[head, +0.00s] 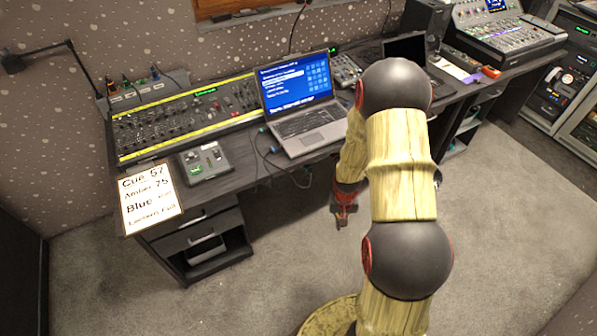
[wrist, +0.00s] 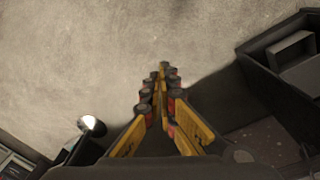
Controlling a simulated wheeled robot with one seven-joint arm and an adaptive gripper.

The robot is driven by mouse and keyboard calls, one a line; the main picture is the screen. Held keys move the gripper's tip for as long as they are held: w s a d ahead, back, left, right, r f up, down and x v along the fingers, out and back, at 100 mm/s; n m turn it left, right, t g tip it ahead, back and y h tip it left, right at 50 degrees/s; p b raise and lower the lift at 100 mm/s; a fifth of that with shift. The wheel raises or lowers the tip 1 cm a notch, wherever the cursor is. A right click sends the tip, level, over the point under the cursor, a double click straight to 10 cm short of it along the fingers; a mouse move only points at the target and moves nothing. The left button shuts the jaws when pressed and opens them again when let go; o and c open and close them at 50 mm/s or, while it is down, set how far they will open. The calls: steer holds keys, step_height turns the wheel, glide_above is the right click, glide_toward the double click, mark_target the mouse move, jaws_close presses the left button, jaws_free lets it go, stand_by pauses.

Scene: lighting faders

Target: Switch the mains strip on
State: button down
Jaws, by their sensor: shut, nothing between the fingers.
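A grey strip-like box (head: 140,92) with several coloured plugs and cables stands at the back left of the desk, against the wall. It looks like the mains strip, but its switch is too small to make out. My gripper (head: 344,222) hangs in front of the desk edge, over the carpet, well to the right of that box and apart from it. In the wrist view my gripper (wrist: 160,75) has its fingers together, with nothing between them. The strip does not show in the wrist view.
The desk holds a yellow-edged fader console (head: 185,122), a small grey box (head: 204,160), a cue card (head: 150,198) and an open laptop (head: 300,95). Carpet (head: 290,240) in front is clear.

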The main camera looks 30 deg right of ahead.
steer(key=w+f+m+t+p, duration=0.1)
steer(key=w+f+m+t, duration=0.25)
steer(key=f, duration=0.65)
steer(key=w+f+m+t, duration=0.2)
steer(key=w+f+t, duration=0.2)
steer(key=f, duration=0.6)
steer(key=w+r+m+t+y, duration=0.1)
steer(key=w+r+m+t, duration=0.5)
steer(key=w+r, duration=0.6)
steer(key=shift+w+d+r+t, duration=0.15)
steer(key=shift+r+t, duration=0.7)
steer(key=shift+t, duration=0.2)
steer(key=shift+w, duration=0.1)
steer(key=w+f+b, duration=0.1)
steer(key=w+b, duration=0.2)
steer(key=w, duration=1)
steer(key=shift+w+a+f, duration=0.25)
steer(key=shift+w, duration=0.05)
